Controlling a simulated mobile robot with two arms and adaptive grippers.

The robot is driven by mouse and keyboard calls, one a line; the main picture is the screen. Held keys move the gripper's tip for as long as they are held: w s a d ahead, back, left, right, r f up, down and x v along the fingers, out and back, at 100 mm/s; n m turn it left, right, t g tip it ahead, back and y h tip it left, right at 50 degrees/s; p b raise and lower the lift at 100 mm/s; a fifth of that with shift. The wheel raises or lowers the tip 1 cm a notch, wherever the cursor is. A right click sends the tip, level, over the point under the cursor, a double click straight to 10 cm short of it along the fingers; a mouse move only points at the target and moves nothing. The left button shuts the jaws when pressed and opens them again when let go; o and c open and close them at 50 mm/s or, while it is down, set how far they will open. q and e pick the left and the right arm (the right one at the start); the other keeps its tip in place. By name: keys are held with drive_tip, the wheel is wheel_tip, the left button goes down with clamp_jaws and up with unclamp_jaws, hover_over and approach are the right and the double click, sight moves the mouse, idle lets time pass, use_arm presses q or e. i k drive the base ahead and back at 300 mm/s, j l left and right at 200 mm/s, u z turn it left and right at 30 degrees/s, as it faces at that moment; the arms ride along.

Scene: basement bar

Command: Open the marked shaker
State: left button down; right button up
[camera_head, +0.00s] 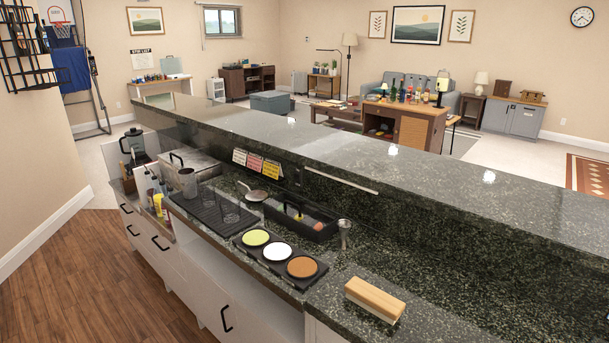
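No shaker with a clear mark can be made out. A grey metal cup (188,182) stands on the bar's lower counter at the left, behind the black mat; I cannot tell whether it is the shaker or whether it has a lid. A small metal jigger-like piece (344,233) stands upright near the middle of the counter. Neither of my grippers is in view.
The lower counter (370,275) also holds a black mat (205,207) with clear glasses, a tray of three coloured discs (278,254), a black tool caddy (300,215) and a wooden brush (375,299). A raised granite ledge (420,175) runs behind. Wooden floor (90,275) is clear at left.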

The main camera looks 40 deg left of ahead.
sight(187, 175)
drive_tip(key=j, duration=1.3)
drive_tip(key=i+j, duration=0.1)
drive_tip(key=j, duration=1.2)
drive_tip(key=i+j, duration=0.1)
drive_tip(key=j, duration=0.5)
drive_tip(key=i+j, duration=0.15)
drive_tip(key=j, duration=0.5)
drive_tip(key=i+j+z, duration=0.1)
drive_tip(key=j, duration=0.5)
drive_tip(key=i+j, duration=0.1)
drive_tip(key=j, duration=0.5)
drive_tip(key=i+j, duration=0.45)
drive_tip(key=j, duration=0.15)
